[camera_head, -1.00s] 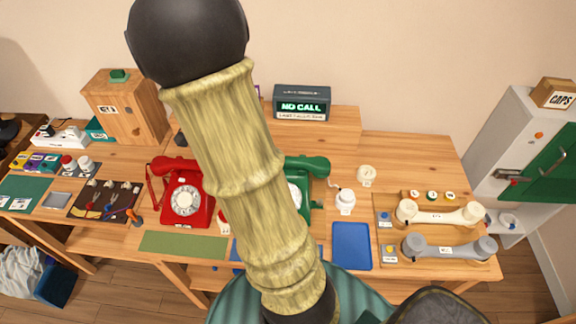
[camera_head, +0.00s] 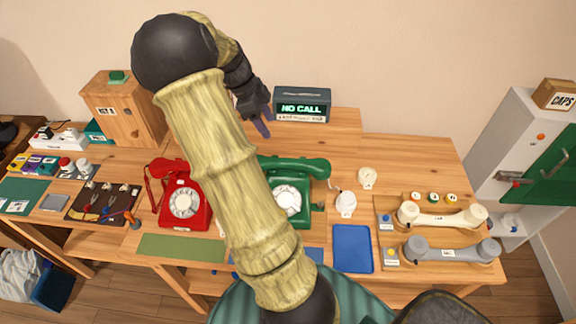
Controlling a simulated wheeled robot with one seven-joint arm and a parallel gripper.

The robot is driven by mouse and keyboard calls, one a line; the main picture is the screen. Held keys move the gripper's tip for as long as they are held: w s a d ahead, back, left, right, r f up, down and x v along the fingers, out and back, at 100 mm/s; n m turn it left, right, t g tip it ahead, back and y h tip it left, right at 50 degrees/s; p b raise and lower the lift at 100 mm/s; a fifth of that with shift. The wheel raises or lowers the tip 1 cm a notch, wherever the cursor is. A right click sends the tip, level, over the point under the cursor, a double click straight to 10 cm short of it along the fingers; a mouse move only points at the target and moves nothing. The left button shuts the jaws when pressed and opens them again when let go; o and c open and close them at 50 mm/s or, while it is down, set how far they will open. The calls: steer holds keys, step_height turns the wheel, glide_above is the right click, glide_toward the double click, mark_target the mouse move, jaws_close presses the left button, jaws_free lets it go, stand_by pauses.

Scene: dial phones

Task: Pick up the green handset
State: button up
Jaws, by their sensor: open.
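The green handset (camera_head: 300,166) lies across the top of the green dial phone (camera_head: 286,199) in the middle of the table. My arm's upper link covers the left part of that phone and the handset's left end. My gripper (camera_head: 262,124) hangs above the table behind the phone, up and to the left of the handset. It is open and apart from the handset, with nothing seen between its fingers.
A red dial phone (camera_head: 182,196) stands left of my arm. A NO CALL display box (camera_head: 302,105) stands just right of my gripper. White and grey handsets (camera_head: 450,251) lie on a wooden board at right.

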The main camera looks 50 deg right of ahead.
steer(key=p, duration=0.1)
glide_toward(288, 161)
steer(key=x, duration=0.5)
steer(key=shift+w+d, duration=0.15)
steer(key=shift+d, duration=0.1)
steer(key=shift+s+f+p, duration=0.25)
steer(key=shift+f+p, duration=0.05)
steer(key=shift+f, duration=0.2)
steer(key=p+x, duration=0.1)
steer(key=x, duration=0.3)
steer(key=shift+a+f, duration=0.1)
steer(key=shift+f, duration=0.05)
